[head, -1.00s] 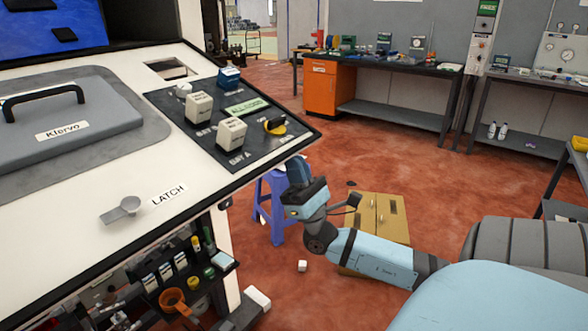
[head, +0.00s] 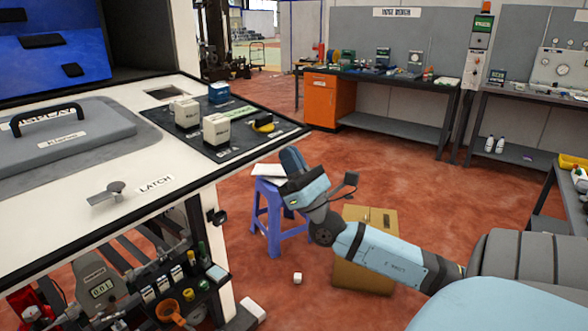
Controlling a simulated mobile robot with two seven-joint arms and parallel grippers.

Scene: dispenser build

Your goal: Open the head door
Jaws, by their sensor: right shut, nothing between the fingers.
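The grey head door (head: 75,140) with a black handle (head: 45,118) lies flat and closed on the dispenser's white top (head: 190,165) at the left. A grey latch knob (head: 108,192) sits in front of it beside the LATCH label (head: 155,184). My right gripper (head: 292,162) is at the picture's centre, past the dispenser's right edge and above a purple stool. It is shut and empty, apart from the door and latch. My left gripper is not in view.
A black control panel (head: 272,141) with beige blocks is on the top's right side. The purple stool (head: 273,243) and a cardboard-coloured box (head: 360,279) stand on the red floor. A workbench with an orange cabinet (head: 328,101) is at the back.

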